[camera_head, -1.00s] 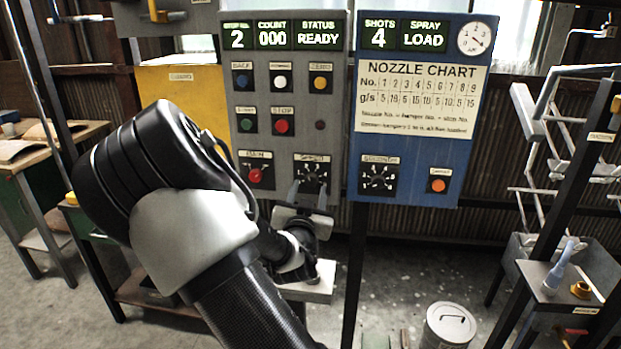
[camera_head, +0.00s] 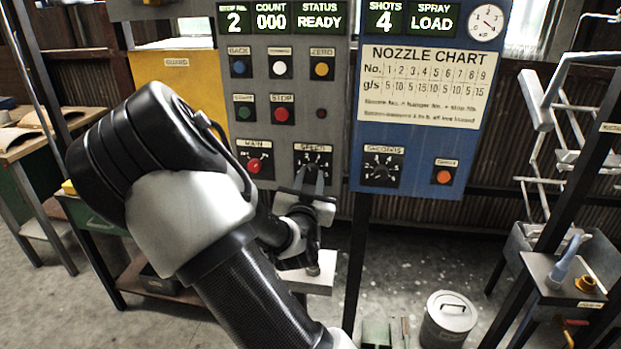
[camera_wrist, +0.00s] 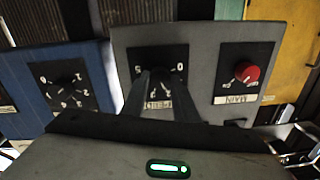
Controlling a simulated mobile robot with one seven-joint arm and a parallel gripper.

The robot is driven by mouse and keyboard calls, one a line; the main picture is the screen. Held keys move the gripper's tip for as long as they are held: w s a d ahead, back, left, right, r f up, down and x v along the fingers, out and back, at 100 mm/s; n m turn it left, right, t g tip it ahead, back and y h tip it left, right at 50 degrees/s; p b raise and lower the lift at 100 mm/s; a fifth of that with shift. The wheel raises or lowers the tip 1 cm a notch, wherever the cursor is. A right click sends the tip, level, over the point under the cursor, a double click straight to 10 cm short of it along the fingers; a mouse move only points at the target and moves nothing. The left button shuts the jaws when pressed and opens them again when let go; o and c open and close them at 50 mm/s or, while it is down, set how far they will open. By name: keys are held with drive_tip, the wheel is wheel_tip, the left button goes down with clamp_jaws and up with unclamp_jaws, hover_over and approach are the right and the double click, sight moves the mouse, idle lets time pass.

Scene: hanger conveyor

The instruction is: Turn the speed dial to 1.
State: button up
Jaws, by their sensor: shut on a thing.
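The speed dial (camera_head: 312,157) is a black plate with white numbers on the grey control panel, under a label reading SPEED. My gripper (camera_head: 309,180) is at the dial from below, its two fingers shut on the knob. In the wrist view the dial plate (camera_wrist: 158,60) appears upside down, with my gripper's fingers (camera_wrist: 160,78) reaching onto its middle. The fingers hide the knob and its pointer, so I cannot tell which number it points to.
The red MAIN switch (camera_head: 254,165) is just left of the speed dial. The blue panel (camera_head: 420,150) with a SECONDS dial (camera_head: 380,168) and an orange button (camera_head: 443,176) is to the right. A lidded can (camera_head: 449,320) stands on the floor.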

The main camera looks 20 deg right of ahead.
drive_tip(key=n+p, duration=0.1)
drive_tip(key=n, duration=0.3)
drive_tip(key=shift+r+n, duration=0.15)
drive_tip(key=shift+n, duration=0.15)
drive_tip(key=shift+n+p, duration=0.6)
drive_tip(key=shift+n, duration=1.4)
drive_tip(key=o, duration=1.1)
